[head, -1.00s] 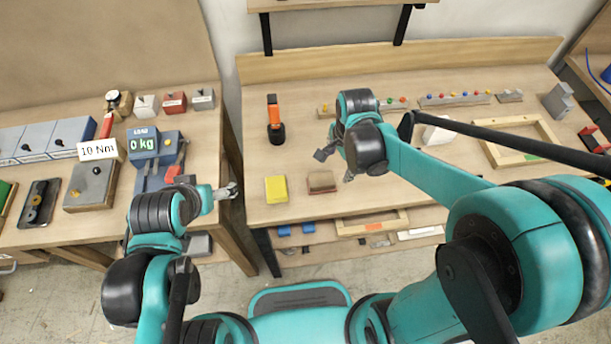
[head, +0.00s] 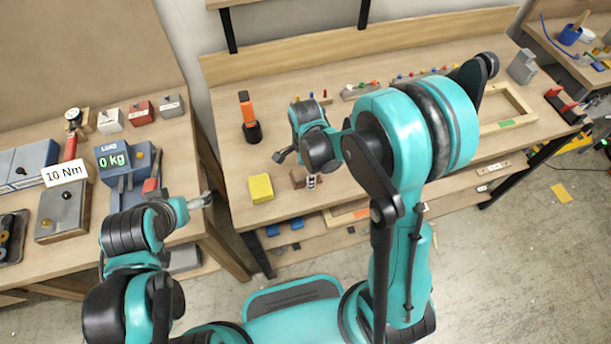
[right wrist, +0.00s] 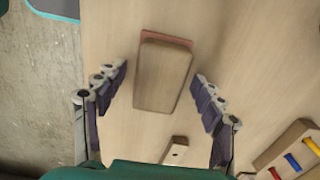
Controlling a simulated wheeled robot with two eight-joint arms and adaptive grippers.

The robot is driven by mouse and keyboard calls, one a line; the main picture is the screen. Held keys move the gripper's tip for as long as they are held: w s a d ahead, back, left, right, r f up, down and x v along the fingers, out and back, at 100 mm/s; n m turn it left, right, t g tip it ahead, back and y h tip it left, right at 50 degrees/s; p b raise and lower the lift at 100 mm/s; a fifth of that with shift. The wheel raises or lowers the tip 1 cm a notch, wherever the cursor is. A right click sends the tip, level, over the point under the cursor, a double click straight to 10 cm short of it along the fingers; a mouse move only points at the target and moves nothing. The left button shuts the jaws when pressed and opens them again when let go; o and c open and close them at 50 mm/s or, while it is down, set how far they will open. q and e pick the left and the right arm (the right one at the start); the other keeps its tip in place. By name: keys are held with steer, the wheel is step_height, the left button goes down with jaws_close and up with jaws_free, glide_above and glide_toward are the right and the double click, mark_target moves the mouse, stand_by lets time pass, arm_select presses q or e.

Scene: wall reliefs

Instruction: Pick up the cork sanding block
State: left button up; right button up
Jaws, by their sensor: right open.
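The cork sanding block (head: 297,178) is a small brown block near the front edge of the middle bench, partly hidden by my right gripper (head: 296,169). In the right wrist view the block (right wrist: 163,76) has a reddish layer at its base and lies lengthwise between the two spread fingers. My right gripper (right wrist: 160,83) is open, with a gap on each side of the block and no visible contact. My left gripper (head: 206,199) is at the right edge of the left bench, away from the block; its jaws are too small to judge.
A yellow block (head: 261,188) lies just left of the cork block. An orange and black tool (head: 249,118) stands behind it. A small wooden piece (right wrist: 175,150) and a strip with coloured pegs (right wrist: 293,160) lie nearby. A wooden frame (head: 508,105) is farther right.

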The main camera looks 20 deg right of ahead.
steer(key=c, duration=1.3)
steer(key=shift+r, duration=0.45)
steer(key=r, duration=0.1)
steer(key=r+p, duration=0.2)
steer(key=r, duration=0.1)
steer(key=shift+s+d, duration=0.15)
steer(key=shift+d, duration=0.15)
steer(key=s+d+r+p, duration=0.3)
steer(key=s+d+r, duration=0.2)
steer(key=d, duration=0.4)
steer(key=shift+s+d+r, duration=0.2)
steer(key=shift+d+r, duration=0.1)
steer(key=shift+r, duration=0.3)
